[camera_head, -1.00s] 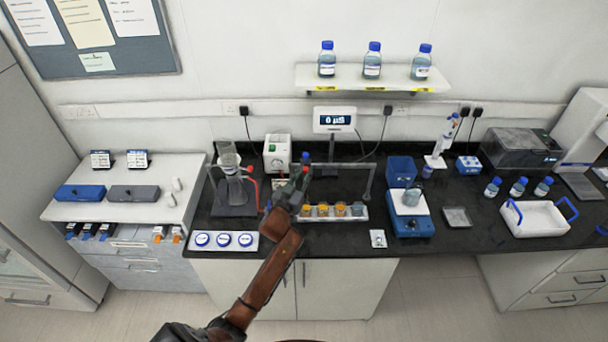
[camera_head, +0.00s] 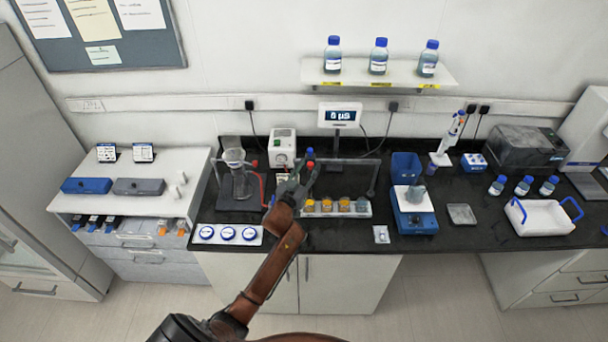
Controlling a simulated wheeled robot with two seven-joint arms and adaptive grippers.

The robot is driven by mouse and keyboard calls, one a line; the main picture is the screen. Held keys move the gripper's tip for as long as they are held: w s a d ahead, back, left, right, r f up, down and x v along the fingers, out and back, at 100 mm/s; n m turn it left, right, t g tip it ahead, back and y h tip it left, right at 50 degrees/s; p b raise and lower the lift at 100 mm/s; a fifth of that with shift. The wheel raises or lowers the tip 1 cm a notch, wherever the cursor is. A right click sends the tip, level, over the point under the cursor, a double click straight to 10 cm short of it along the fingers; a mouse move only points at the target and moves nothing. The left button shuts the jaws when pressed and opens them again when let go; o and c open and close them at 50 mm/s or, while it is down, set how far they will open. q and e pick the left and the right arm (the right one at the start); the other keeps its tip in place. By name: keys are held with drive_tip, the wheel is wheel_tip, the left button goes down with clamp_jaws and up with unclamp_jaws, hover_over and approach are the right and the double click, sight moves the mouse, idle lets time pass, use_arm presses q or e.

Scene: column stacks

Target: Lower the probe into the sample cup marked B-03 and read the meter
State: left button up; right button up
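The meter (camera_head: 340,115) stands at the back of the black bench, its lit display seeming to read 0 µS. A white rack (camera_head: 367,214) below it holds several sample cups; three look amber (camera_head: 326,206) and the right one (camera_head: 361,205) greyish. Their markings are too small to read, so I cannot tell which is B-03. My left gripper (camera_head: 297,182) is at the left end of the rack, beside a slim upright piece with blue and red parts (camera_head: 310,155), perhaps the probe. The gripper overlaps its lower part; I cannot tell whether it grips it. My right gripper is out of view.
A glass vessel on a stand (camera_head: 234,160) and a white box (camera_head: 282,149) stand left of the rack. Three blue-lidded dishes (camera_head: 228,233) lie at the front left. A blue stirrer-like device (camera_head: 414,221) stands to the right. A thin grey frame (camera_head: 345,161) crosses behind the cups.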

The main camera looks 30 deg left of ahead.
use_arm(q)
drive_tip(key=s+d, duration=0.1)
drive_tip(key=s, duration=1)
drive_tip(key=shift+s+d, duration=0.2)
drive_tip(key=shift+d, duration=0.2)
